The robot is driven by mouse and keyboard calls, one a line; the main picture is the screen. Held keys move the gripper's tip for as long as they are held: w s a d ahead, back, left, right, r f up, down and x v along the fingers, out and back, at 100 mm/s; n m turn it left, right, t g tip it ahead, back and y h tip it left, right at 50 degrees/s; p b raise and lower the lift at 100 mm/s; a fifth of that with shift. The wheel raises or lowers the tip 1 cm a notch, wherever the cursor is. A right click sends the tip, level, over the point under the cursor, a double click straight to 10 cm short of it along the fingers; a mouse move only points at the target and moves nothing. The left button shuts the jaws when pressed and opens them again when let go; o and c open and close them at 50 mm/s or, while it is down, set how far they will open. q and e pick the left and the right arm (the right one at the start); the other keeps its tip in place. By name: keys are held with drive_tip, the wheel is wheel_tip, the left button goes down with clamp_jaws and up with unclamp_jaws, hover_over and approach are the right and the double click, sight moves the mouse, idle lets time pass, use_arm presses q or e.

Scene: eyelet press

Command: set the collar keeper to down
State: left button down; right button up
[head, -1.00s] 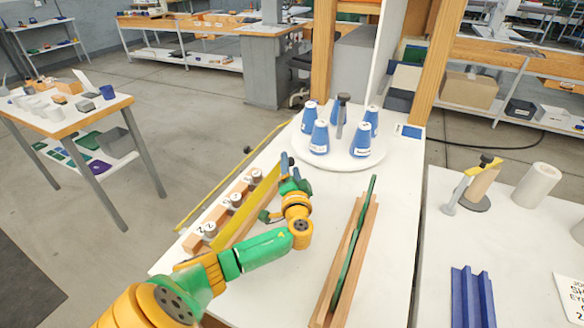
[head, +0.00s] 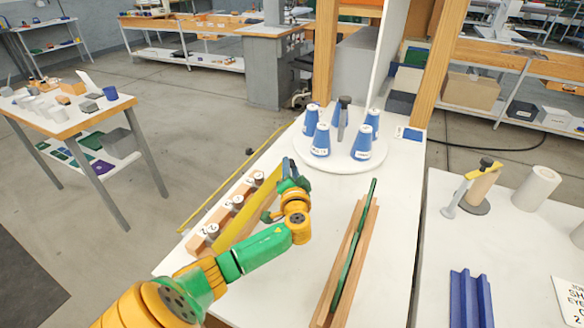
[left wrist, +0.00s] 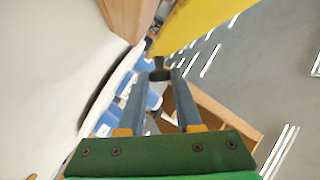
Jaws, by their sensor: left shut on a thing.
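A long yellow bar (head: 246,214), which looks like the collar keeper, runs along the right side of a wooden rack (head: 221,240). Several grey round pieces (head: 238,201) with white labels stand on the rack. My left gripper (head: 288,167) is at the bar's far end. In the left wrist view, its two fingers (left wrist: 160,80) are closed on a small dark knob (left wrist: 159,74) beside the end of the yellow bar (left wrist: 192,20). My forearm and gripper hide part of the bar's end. I cannot tell whether the bar is up or down. My right gripper is not in view.
A white turntable (head: 364,164) with several blue cones stands beyond the gripper. A wooden holder (head: 322,314) with a green strip (head: 354,243) lies to the right. The white tabletop (head: 300,275) between is clear. A yellow-armed lever (head: 468,184) stands on the right table.

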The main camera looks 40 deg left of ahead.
sight(280, 170)
use_arm(q)
drive_tip(key=shift+s+a+r+n+g+h+p, duration=0.15)
drive_tip(key=shift+a+r+n+h+p, duration=0.15)
drive_tip(key=shift+n+p, duration=0.2)
drive_tip(key=shift+a+r+n+g+h+p, duration=0.1)
drive_tip(key=shift+r+n+g+h+p, duration=0.05)
drive_tip(key=shift+n+h+p, duration=0.3)
drive_tip(key=shift+s+a+r+n+h+p, duration=0.15)
drive_tip(key=shift+a+n+h+p, duration=0.25)
drive_tip(key=shift+n+h+p, duration=0.5)
drive_tip(key=a+n+h+p, duration=0.1)
drive_tip(key=n+p, duration=0.1)
drive_tip(key=p, duration=0.1)
drive_tip(key=shift+s, duration=0.15)
drive_tip(key=shift+a+f+n+h+p, duration=0.25)
drive_tip(key=shift+n+h+p, duration=0.45)
drive_tip(key=shift+p, duration=0.2)
drive_tip(key=c, duration=0.6)
unclamp_jaws()
drive_tip(key=shift+s, duration=0.15)
